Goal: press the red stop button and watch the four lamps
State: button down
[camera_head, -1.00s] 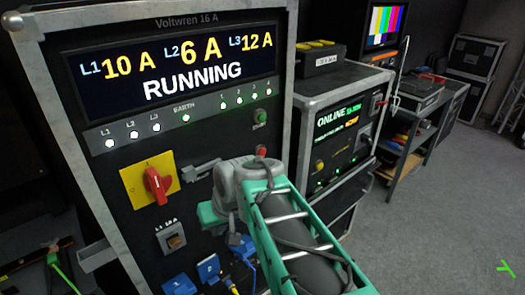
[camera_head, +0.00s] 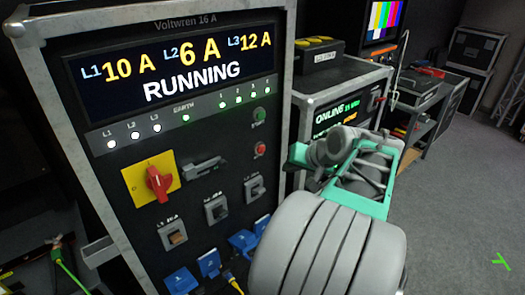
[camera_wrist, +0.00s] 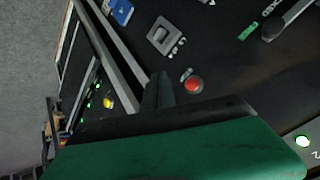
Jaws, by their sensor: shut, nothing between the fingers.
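The red stop button (camera_head: 260,149) sits on the power cabinet's front, below a green button (camera_head: 259,114). It also shows in the wrist view (camera_wrist: 194,85). The four numbered lamps, with lamp 2 (camera_head: 238,100) among them, are lit in a row under the display (camera_head: 180,68), which reads RUNNING. My gripper (camera_wrist: 160,85) is shut and empty. In the wrist view its dark fingers lie just left of the red button in the picture; the gap in depth is unclear. In the head view my arm's end is right of the button, fingers hard to make out.
A red rotary switch on a yellow plate (camera_head: 158,184), a grey latch handle (camera_head: 203,168) and breaker switches (camera_head: 216,210) share the panel. Blue sockets (camera_head: 209,265) line its bottom. A second rack (camera_head: 350,75) stands close on the right. Open floor lies further right.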

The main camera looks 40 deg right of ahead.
jog(key=w, duration=0.8)
jog(key=shift+a, duration=0.15)
dwell(1.7)
jog(key=shift+w, duration=0.35)
jog(key=shift+w, duration=0.4)
dwell(0.5)
jog(key=shift+s, duration=0.8)
jog(key=s, duration=0.5)
